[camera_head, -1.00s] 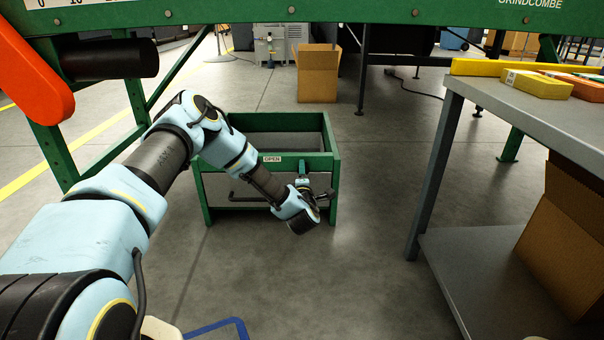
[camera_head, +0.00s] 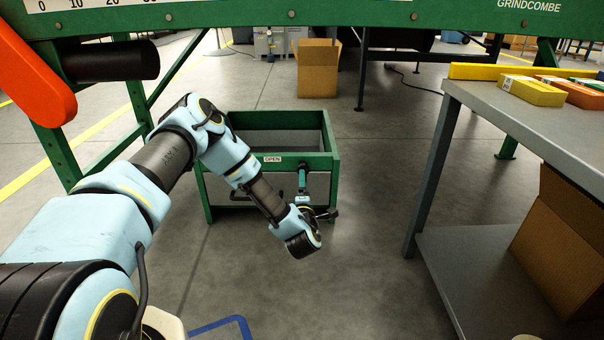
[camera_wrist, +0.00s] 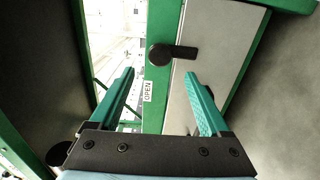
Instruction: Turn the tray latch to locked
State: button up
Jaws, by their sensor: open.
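The tray (camera_head: 334,165) is a green open-topped frame standing on the floor, with a white OPEN label on its front rim. In the wrist view, the tray latch (camera_wrist: 162,55) is a black round knob with a short lever pointing right, beside the OPEN label (camera_wrist: 148,91). My gripper (camera_wrist: 161,77) is open, its two teal fingers pointing at the latch. The knob lies between and just beyond the fingertips; the lever reaches across above the right fingertip. No grip on it shows. In the head view, my gripper (camera_head: 304,168) is at the tray's front right, and the latch is not clearly visible there.
A green machine beam (camera_head: 350,15) crosses above the tray. A grey table (camera_head: 520,115) with yellow and orange boxes stands at right, with a cardboard box (camera_head: 565,240) on its lower shelf. Another cardboard box (camera_head: 318,75) sits behind. The floor in front of the tray is clear.

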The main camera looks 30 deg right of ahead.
jog(key=shift+p+v, duration=0.3)
jog(key=shift+v, duration=1.25)
